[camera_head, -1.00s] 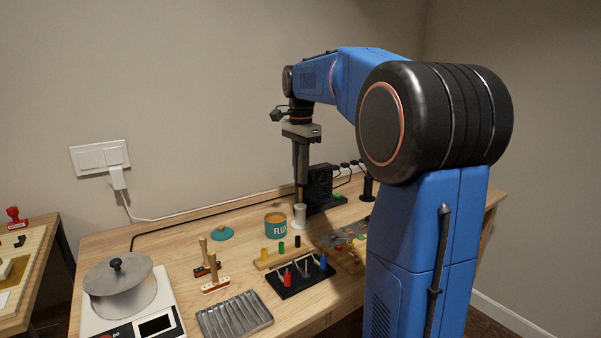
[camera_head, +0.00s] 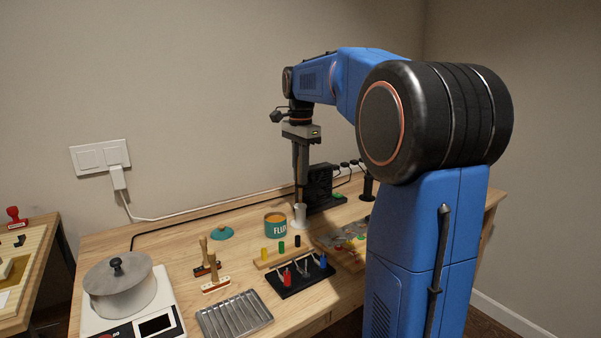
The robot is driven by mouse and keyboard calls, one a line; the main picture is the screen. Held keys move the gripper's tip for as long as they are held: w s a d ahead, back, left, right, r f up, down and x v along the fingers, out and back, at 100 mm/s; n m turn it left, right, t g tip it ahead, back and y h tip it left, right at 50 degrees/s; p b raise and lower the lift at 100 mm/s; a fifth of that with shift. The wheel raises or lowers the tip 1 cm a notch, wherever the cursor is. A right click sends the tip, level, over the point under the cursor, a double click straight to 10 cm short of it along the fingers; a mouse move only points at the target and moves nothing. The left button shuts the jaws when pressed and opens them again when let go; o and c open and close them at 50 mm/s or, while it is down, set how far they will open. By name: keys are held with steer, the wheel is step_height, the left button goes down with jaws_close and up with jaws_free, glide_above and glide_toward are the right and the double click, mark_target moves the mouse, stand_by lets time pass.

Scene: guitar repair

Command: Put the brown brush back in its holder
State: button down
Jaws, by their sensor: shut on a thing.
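My gripper (camera_head: 300,184) points straight down over the back middle of the workbench. It is shut on a thin brown upright piece, which looks like the brown brush (camera_head: 299,195). Only a short stretch of the brush shows below the fingers. Directly under it stands a small white cup (camera_head: 299,213), which looks like the holder. The brush's lower end meets the cup's rim in this view and is hidden from there. I cannot tell how deep it sits inside.
A flux tin (camera_head: 275,225) stands just left of the cup, and a black power unit (camera_head: 321,187) stands close behind it to the right. Wooden-handled tools (camera_head: 213,277), a black tool stand (camera_head: 300,279) and a metal tray (camera_head: 234,315) lie nearer. A scale (camera_head: 157,325) is at left.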

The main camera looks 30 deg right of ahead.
mark_target(301, 193)
steer(key=shift+f, duration=1.85)
steer(key=shift+f, duration=0.15)
steer(key=shift+f, duration=0.25)
steer(key=shift+f, duration=0.2)
steer(key=shift+f, duration=0.6)
steer(key=c, duration=1)
jaws_free()
